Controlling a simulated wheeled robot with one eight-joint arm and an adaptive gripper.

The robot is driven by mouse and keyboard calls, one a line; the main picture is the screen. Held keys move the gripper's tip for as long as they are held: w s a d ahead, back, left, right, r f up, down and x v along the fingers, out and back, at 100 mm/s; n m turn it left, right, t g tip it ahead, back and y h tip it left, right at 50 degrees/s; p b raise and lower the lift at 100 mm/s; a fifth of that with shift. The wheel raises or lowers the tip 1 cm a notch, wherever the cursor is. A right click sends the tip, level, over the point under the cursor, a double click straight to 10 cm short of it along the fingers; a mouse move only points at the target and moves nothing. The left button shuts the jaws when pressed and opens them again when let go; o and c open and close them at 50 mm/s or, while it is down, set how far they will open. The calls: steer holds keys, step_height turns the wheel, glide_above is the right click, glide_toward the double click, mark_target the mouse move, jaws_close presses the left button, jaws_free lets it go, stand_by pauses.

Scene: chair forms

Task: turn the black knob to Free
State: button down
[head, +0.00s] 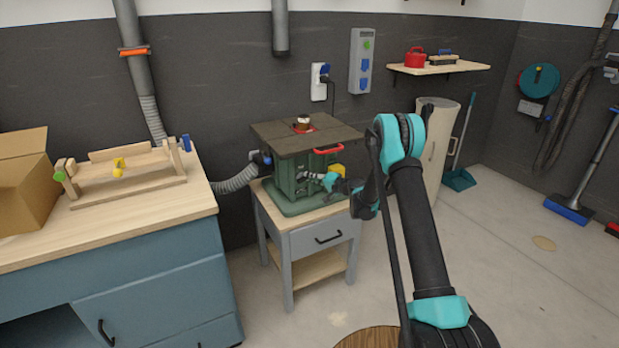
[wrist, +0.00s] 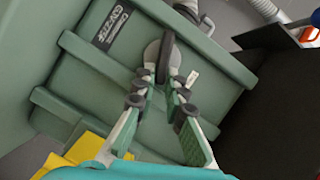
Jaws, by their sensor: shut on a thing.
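The green router-table machine (head: 292,178) stands on a small grey cabinet in the head view. My gripper (wrist: 160,84) is shut on the knob, one finger on each side of the bar. In the head view my gripper (head: 318,178) reaches the machine's front, and the knob is too small to make out. A small white label (wrist: 192,79) sits right of the knob; its writing is unreadable.
A yellow part (head: 336,170) of the machine is close to my gripper and also shows in the wrist view (wrist: 82,150). A workbench (head: 110,235) stands left; the floor at right is mostly clear.

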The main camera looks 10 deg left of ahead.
steer(key=shift+w+d+f+m+t+y, duration=0.1)
steer(key=shift+f+m+y, duration=0.15)
steer(key=shift+m, duration=0.4)
steer(key=shift+s+f+m+t+y, duration=0.1)
steer(key=shift+m+y, duration=0.2)
steer(key=shift+m, duration=0.3)
steer(key=shift+w+d+f+m+t+y, duration=0.1)
steer(key=shift+f+m+y, duration=0.15)
steer(key=shift+m, duration=0.4)
steer(key=c, duration=1.6)
jaws_free()
steer(key=shift+a, duration=0.1)
steer(key=v, duration=1.2)
